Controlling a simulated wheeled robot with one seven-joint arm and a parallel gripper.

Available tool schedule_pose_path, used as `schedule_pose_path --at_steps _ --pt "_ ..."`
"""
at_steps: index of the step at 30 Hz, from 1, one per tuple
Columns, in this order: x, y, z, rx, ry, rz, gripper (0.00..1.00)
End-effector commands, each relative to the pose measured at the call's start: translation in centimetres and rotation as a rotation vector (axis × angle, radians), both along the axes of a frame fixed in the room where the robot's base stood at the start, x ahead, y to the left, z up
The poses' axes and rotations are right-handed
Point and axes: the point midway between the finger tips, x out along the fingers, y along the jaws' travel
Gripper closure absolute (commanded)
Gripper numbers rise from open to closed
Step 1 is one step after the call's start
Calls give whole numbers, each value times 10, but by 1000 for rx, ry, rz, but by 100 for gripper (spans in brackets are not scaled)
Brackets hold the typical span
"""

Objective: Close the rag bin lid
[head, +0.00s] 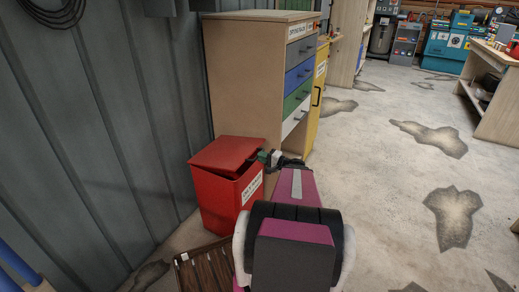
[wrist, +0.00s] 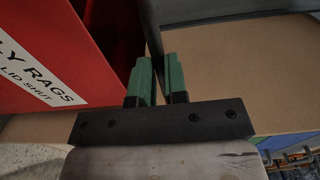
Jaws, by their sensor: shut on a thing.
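The red rag bin (head: 218,198) stands on the floor against the metal wall, with a white label on its front. Its red lid (head: 222,152) is partly raised, with a dark gap between it and the bin's rim on the right side. My gripper (head: 268,157) is at the lid's right edge. In the wrist view, my gripper's green fingers (wrist: 161,62) are close together on a thin dark edge (wrist: 154,35), which looks like the lid. The bin's labelled front (wrist: 40,65) and dark red inside show to the left there.
A wooden drawer cabinet (head: 243,70) with coloured drawers stands just behind the bin. A shallow tray (head: 205,268) lies on the floor in front of the bin. The stained concrete floor (head: 380,160) to the right is open.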

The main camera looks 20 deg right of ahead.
Motion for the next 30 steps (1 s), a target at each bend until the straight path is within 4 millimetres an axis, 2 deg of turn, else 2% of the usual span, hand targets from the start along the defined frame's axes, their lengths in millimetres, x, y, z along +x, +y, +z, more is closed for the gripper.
schedule_pose_path --at_steps 3,13,21,30 --pt "-1 -3 -23 31 -38 2 100" --pt "-5 -5 -62 50 -67 3 100" --pt "-5 -4 -78 47 -66 3 100" --pt "-5 -4 -84 43 -59 1 100"
